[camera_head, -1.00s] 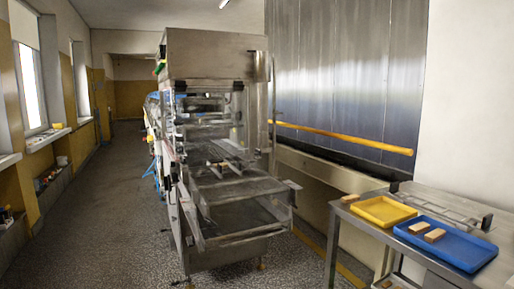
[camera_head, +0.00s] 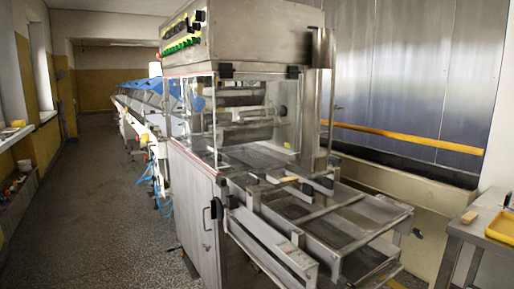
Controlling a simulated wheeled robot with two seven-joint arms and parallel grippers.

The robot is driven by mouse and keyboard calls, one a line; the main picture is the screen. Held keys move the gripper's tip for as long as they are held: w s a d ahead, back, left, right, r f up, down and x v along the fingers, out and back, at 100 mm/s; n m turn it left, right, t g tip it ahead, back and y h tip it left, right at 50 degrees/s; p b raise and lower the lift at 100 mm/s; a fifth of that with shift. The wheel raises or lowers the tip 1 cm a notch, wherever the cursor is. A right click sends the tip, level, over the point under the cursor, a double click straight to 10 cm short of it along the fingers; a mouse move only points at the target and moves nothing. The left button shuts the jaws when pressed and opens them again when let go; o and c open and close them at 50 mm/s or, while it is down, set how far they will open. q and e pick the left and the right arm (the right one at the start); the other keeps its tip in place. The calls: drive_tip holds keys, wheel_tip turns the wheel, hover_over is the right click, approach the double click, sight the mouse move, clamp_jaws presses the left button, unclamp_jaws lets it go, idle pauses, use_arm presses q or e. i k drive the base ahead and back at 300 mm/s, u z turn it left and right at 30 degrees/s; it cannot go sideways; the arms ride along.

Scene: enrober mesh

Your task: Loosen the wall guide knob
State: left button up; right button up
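The steel enrober machine (camera_head: 205,190) stands in the middle of the view, with clear side panels and an open mesh outfeed (camera_head: 320,215) reaching toward the lower right. Several small black knob-like parts show on it. One black part (camera_head: 217,208) is on the near side by the cabinet door, and another (camera_head: 308,188) is by the mesh. I cannot tell which of them is the wall guide knob, or whether it is tight. A small tan block (camera_head: 288,179) lies at the mesh by the machine opening. Neither of my grippers is in view.
A steel table (camera_head: 470,232) at the right edge holds a yellow tray (camera_head: 502,227) and a tan block (camera_head: 469,217). A yellow rail (camera_head: 400,137) runs along the back wall. The speckled floor (camera_head: 110,215) left of the machine is open.

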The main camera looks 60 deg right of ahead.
sight(334, 161)
drive_tip(key=z, duration=0.45)
drive_tip(key=i, duration=1.65)
drive_tip(key=z, duration=1.2)
